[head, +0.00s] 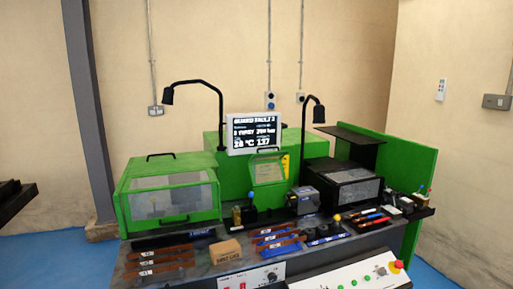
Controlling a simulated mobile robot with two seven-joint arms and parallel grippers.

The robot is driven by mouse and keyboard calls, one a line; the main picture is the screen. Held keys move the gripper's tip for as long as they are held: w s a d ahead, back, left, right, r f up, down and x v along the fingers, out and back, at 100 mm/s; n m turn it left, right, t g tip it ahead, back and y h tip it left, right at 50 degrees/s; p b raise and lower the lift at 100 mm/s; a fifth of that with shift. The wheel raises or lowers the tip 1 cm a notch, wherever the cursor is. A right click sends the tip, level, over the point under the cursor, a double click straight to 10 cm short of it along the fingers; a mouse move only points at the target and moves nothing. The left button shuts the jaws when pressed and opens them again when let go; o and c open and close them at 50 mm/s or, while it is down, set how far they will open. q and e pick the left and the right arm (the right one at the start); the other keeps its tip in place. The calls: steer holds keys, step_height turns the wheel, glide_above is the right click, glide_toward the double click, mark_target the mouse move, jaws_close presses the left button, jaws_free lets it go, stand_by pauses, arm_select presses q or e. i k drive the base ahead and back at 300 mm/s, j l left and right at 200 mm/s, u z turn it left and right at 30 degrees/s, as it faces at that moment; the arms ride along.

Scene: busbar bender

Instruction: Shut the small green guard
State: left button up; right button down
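The small green guard (268,169) is in the middle of the machine in the head view, just below the screen. It has a green frame, a clear-looking panel and a dark handle along its top edge. It appears to stand raised, with the handle high. Small parts with a blue knob (251,197) stand below and left of it. Neither of my grippers is in view.
A larger green guard (128,205) stands left, its handle low at the front. A black windowed box (357,190) stands right. The screen (254,131) reads a guard fault. Copper-coloured bars (160,262), a cardboard box (226,251) and a control panel (345,277) line the front.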

mark_target(281, 153)
steer(key=i+l+u, duration=0.45)
steer(key=l, duration=0.25)
steer(key=i+l+u, duration=0.25)
steer(key=l, duration=0.2)
steer(key=k+j, duration=0.05)
steer(key=k, duration=0.05)
